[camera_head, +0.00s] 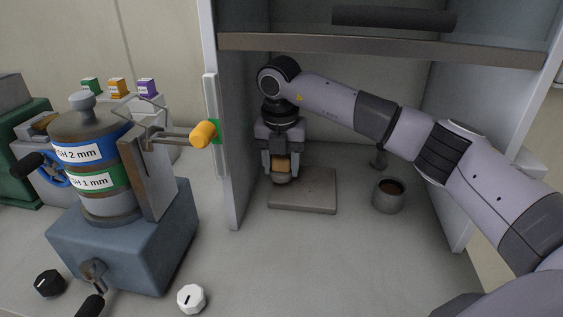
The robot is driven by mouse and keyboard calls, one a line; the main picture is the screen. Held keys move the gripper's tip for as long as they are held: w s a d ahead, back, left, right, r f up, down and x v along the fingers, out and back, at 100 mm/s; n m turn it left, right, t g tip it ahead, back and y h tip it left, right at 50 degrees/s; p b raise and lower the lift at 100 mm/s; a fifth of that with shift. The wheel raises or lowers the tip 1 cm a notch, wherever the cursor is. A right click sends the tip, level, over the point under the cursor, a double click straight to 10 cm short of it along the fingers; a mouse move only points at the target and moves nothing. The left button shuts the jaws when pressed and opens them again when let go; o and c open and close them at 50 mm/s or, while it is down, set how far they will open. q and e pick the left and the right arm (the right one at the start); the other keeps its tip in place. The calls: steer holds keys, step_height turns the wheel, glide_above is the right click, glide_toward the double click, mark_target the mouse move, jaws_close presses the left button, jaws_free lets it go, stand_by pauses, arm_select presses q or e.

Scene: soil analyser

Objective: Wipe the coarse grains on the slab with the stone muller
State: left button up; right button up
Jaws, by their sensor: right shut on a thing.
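The slab (310,195) is a flat grey-brown square plate on the cabinet floor. My right gripper (281,168) points down over the slab's back left corner. It is shut on the stone muller (281,177), which shows a tan-orange band between the fingers and a grey bottom. The muller is upright, at the slab's left edge; I cannot tell whether it touches the slab. No coarse grains can be made out on the slab at this size. My left gripper is not in view.
A grey cup (388,197) with brown contents stands right of the slab, with a small dark object (378,160) behind it. Cabinet walls and a shelf (370,48) enclose the arm. A sieve machine (125,235) stands outside at left. The cabinet's front floor is clear.

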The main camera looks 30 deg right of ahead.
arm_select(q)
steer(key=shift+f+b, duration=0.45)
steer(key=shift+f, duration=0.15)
arm_select(e)
steer(key=shift+f, duration=0.9)
